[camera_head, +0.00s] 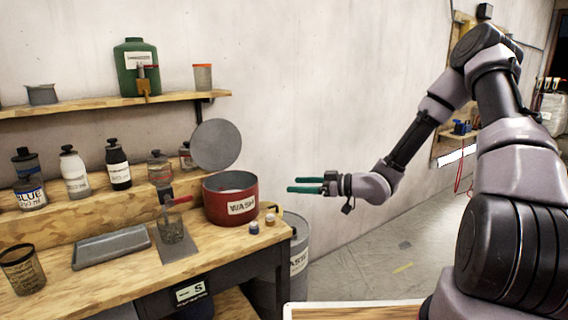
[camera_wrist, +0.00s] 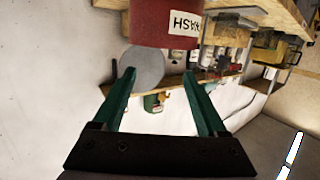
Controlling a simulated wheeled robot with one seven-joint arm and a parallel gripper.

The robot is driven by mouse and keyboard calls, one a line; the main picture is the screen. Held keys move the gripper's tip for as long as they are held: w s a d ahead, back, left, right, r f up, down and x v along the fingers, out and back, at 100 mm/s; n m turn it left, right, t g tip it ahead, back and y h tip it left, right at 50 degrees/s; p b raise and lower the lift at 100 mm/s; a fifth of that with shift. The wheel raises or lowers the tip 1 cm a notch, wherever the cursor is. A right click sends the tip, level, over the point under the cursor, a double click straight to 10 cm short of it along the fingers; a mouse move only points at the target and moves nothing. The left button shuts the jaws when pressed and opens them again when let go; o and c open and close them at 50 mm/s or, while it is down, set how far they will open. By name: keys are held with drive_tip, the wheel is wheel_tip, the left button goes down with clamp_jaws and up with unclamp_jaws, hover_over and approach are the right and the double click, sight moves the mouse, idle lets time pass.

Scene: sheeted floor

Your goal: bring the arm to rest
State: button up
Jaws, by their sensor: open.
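My gripper (camera_head: 290,184) has two green fingers and is open and empty. In the head view it points left, held in the air to the right of the red pot labelled WASH (camera_head: 222,208). My arm stretches from the right side of the picture to it, bent at a high elbow. In the wrist view both fingers of my gripper (camera_wrist: 163,78) stand apart, with nothing between them close by. The red pot (camera_wrist: 150,22) shows beyond the fingertips at the top of that view. Its round grey lid (camera_head: 216,145) stands raised.
The wooden workbench (camera_head: 90,290) carries a grey tray (camera_head: 112,246), a glass jar (camera_head: 170,228) and several bottles. A shelf (camera_head: 80,106) above holds a green jug (camera_head: 136,66). A grey bin (camera_head: 298,255) stands beside the bench. The floor (camera_head: 385,262) below my gripper looks mostly clear.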

drive_tip(key=w+d+r+m+t+h, duration=0.2)
drive_tip(key=w+d+r+m+h, duration=0.15)
drive_tip(key=d+h, duration=0.55)
drive_tip(key=s+d+r+m+h, duration=0.3)
drive_tip(key=d+r+m+h, duration=0.2)
drive_tip(key=d+r, duration=0.5)
drive_tip(key=s+d+r+m+h, duration=0.1)
drive_tip(key=s+d+r+m, duration=0.15)
drive_tip(key=s+r, duration=0.3)
drive_tip(key=s+d+r+m+h, duration=0.1)
drive_tip(key=s+r+m, duration=0.25)
drive_tip(key=s, duration=0.25)
drive_tip(key=s+a+r+m+y, duration=0.1)
drive_tip(key=s+r, duration=0.1)
drive_tip(key=s, duration=0.4)
drive_tip(key=s+a+r+m+g+y, duration=0.1)
drive_tip(key=s+a+r+m+y, duration=0.1)
drive_tip(key=s, duration=0.5)
drive_tip(key=shift+r, duration=0.55)
